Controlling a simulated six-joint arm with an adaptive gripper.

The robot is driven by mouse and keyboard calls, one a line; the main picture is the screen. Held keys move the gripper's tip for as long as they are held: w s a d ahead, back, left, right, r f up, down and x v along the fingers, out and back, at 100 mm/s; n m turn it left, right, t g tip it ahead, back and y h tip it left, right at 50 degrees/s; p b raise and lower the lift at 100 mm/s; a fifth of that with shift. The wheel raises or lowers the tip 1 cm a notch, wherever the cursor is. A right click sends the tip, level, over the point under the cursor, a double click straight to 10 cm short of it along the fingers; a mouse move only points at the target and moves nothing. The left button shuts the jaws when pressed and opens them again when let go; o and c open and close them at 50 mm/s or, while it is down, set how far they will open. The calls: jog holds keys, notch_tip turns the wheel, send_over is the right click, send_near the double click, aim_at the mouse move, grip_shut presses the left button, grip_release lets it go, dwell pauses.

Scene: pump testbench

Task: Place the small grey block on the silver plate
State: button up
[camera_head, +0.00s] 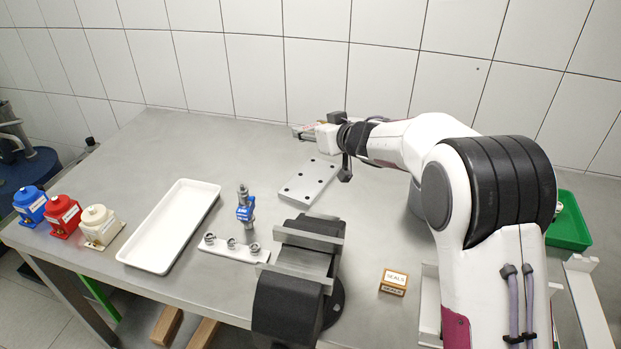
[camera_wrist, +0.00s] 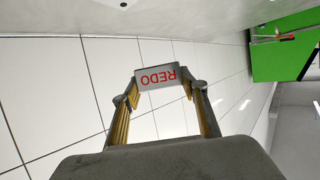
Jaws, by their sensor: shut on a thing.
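In the head view my gripper (camera_head: 299,132) reaches left over the back of the table, and the block is too small to make out clearly there. The silver plate (camera_head: 309,183) lies flat on the table with several dark holes, in front of and below my gripper. The plate does not show clearly in the wrist view.
A vise (camera_head: 300,270) stands at the front. Left of it are a white holder (camera_head: 234,251) with fittings, a blue-banded part (camera_head: 245,208), a white tray (camera_head: 170,226) and coloured bottles (camera_head: 65,214). A SEALS box (camera_head: 393,282) and green bin (camera_head: 569,225) are right.

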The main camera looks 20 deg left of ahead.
jog(key=shift+f, duration=1.6)
jog(key=shift+f, duration=0.1)
send_over(312, 180)
jog(key=shift+w+a+f, duration=0.1)
jog(key=shift+f, duration=2.95)
jog(key=shift+f, duration=0.1)
jog(key=shift+f, duration=1.75)
jog(key=shift+f, duration=0.1)
jog(key=o, duration=0.9)
